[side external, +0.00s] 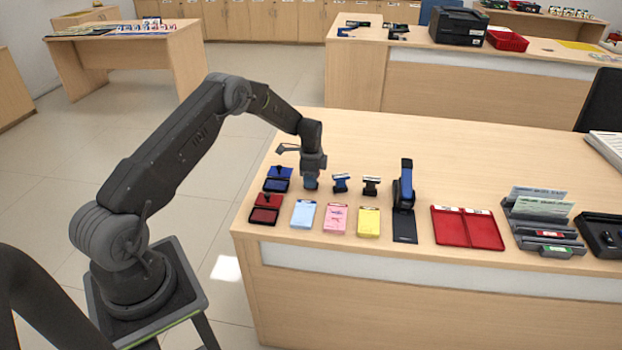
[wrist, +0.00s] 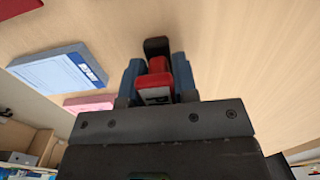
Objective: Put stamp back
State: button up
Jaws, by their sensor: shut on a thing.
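My gripper (side external: 312,184) points down over the near left part of the counter, just right of the blue ink pad (side external: 276,184). In the wrist view its two blue-grey fingers are shut on a red stamp (wrist: 158,66) with a white label and a black end. In the side view the held stamp is mostly hidden by the gripper; I cannot tell if it touches the counter. To the right stand a blue-topped stamp (side external: 341,181) and a black stamp (side external: 371,185). A red ink pad (side external: 265,215) lies open in front of the blue one.
Light blue (side external: 303,214), pink (side external: 336,219) and yellow (side external: 368,222) pads lie in front of the stamps. A blue and black upright device (side external: 405,185), a red folder (side external: 467,228) and a slip rack (side external: 545,232) stand to the right. The counter (side external: 430,150) behind is clear.

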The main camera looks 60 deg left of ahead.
jog(key=shift+f, duration=0.15)
jog(key=o, duration=0.8)
